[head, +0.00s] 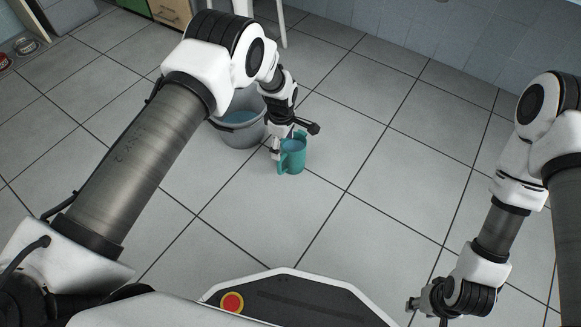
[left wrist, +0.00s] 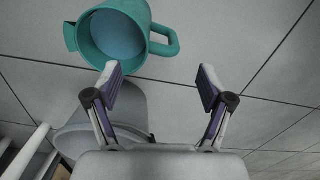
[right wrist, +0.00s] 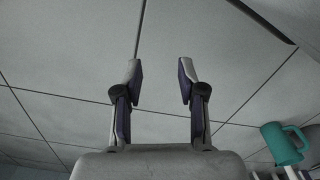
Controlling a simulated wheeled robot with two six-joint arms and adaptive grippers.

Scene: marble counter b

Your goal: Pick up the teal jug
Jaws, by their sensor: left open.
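The teal jug (head: 292,158) stands upright on the tiled floor, with blue inside it. In the left wrist view the jug (left wrist: 113,52) is at the top, its spout to the left and its handle (left wrist: 174,42) to the right. My left gripper (head: 283,143) is right beside the jug. In its wrist view the gripper (left wrist: 158,82) is open, with the handle just beyond the gap between the fingertips; nothing is gripped. My right gripper (head: 418,304) is open and empty, away from the jug; its fingers (right wrist: 160,74) show bare floor between them.
A grey bucket (head: 228,133) with blue inside stands just left of the jug, close to my left arm; it also shows in the left wrist view (left wrist: 70,138). White legs (head: 282,25) of furniture stand behind. The floor right of the jug is clear.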

